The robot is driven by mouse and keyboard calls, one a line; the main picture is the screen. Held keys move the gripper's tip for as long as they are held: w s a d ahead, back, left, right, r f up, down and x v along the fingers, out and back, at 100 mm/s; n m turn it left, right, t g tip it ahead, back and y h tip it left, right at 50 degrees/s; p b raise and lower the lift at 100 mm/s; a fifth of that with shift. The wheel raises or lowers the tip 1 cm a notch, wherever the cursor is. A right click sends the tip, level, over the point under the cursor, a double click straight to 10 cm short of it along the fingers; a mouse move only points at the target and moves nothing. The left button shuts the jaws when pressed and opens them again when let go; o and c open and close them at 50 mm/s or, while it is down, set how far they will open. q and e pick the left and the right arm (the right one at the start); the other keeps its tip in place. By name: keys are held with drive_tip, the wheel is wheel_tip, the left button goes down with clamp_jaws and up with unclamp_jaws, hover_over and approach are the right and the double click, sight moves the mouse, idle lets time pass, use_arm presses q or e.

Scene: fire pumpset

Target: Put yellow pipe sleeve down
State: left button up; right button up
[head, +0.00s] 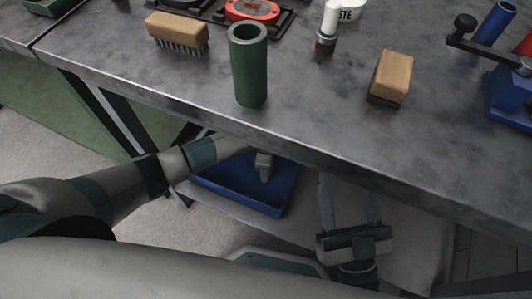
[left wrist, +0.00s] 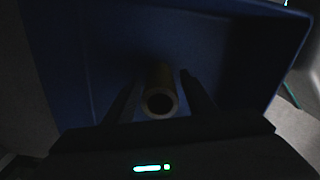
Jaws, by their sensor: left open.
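The yellow pipe sleeve (left wrist: 161,78) shows dimly in the left wrist view, with its round open end toward the camera. It is inside the blue bin (left wrist: 85,60), seemingly against the bin's inner surface; the exact contact is too dark to tell. My left gripper (left wrist: 161,73) is open, with one finger on each side of the sleeve and a visible gap at each. In the head view my left arm reaches under the table edge to the blue bin (head: 235,200), and the sleeve is hidden. My right gripper (head: 348,192) is open and empty below the table's front edge.
The grey table (head: 310,110) overhangs the bin. On it stand a green cylinder (head: 249,75) near the edge, a brush (head: 177,30), a wooden-topped block (head: 391,77), a white tube (head: 330,20) and a blue vise (head: 508,95).

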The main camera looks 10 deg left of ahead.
use_arm(q)
wheel_tip(320, 180, up, 9)
drive_tip(key=shift+r+p, duration=0.1)
drive_tip(key=shift+p, duration=0.95)
drive_tip(key=shift+r, duration=0.75)
use_arm(e)
drive_tip(key=w+f+g+h, duration=0.2)
drive_tip(key=f+g, duration=0.3)
drive_tip(key=f, duration=0.3)
drive_tip(key=shift+w+d, duration=0.3)
drive_tip(key=shift+w, duration=0.3)
